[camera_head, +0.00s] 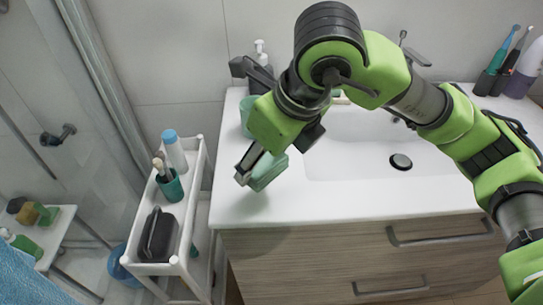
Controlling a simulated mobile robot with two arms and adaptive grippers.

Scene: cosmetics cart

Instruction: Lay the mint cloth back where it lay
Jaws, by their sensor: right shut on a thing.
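My right gripper (249,172) reaches in from the right over the left end of the white washbasin counter (241,206). It is shut on the mint cloth (268,172), a pale green folded piece hanging at its fingers just above the counter's left part. Whether the cloth touches the counter I cannot tell. Part of the cloth is hidden behind the gripper. My left gripper does not show.
A white cart (202,148) stands left of the counter with a dark bag (160,236), a teal cup of brushes (170,186) and a blue-capped bottle (174,152). A soap dispenser (260,53) and a green cup (247,117) stand behind my gripper. The counter's front left is clear.

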